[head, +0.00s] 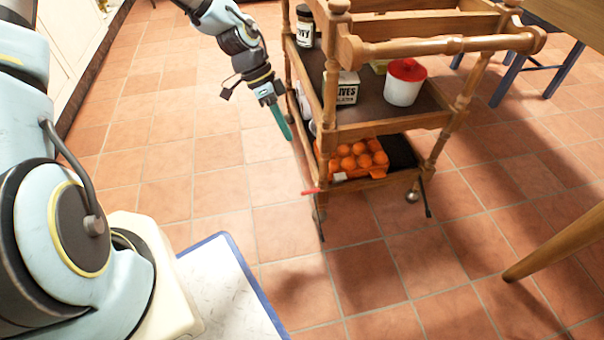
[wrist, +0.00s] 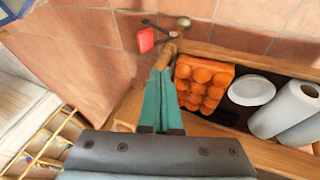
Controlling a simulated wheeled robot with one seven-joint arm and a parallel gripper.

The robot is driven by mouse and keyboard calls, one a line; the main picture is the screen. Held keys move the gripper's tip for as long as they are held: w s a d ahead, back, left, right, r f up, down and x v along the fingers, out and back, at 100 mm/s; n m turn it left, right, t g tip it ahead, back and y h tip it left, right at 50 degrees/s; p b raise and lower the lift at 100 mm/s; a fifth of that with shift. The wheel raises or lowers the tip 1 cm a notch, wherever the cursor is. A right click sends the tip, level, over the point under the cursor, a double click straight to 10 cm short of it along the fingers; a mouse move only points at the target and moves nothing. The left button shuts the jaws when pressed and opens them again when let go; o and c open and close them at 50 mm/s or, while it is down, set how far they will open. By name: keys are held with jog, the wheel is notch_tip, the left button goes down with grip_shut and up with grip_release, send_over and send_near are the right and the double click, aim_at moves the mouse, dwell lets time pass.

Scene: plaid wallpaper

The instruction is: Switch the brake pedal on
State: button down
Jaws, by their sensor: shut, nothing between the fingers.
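The brake pedal (head: 311,191) is a small red tab low at the near left leg of a wooden trolley (head: 394,127), close to the wheel. It also shows near the top of the wrist view (wrist: 146,40), left of the leg's foot, with a dark rod beside it. My gripper (head: 288,134) has teal fingers that are shut and empty. It points down beside the trolley's left side, above the pedal and apart from it. In the wrist view the fingertips (wrist: 159,76) lie below the pedal in the picture, near the wooden leg.
The lower shelf holds an orange egg tray (head: 356,157) and, in the wrist view, white rolls (wrist: 284,110). A red-lidded white tub (head: 405,82), a box (head: 347,88) and a dark jar (head: 305,27) stand above. Tiled floor (head: 215,145) left of the trolley is clear.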

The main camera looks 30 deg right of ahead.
jog(key=s+a+b+x, duration=0.2)
jog(key=b+x, duration=0.4)
jog(key=x, duration=0.7)
jog(key=shift+r, duration=0.35)
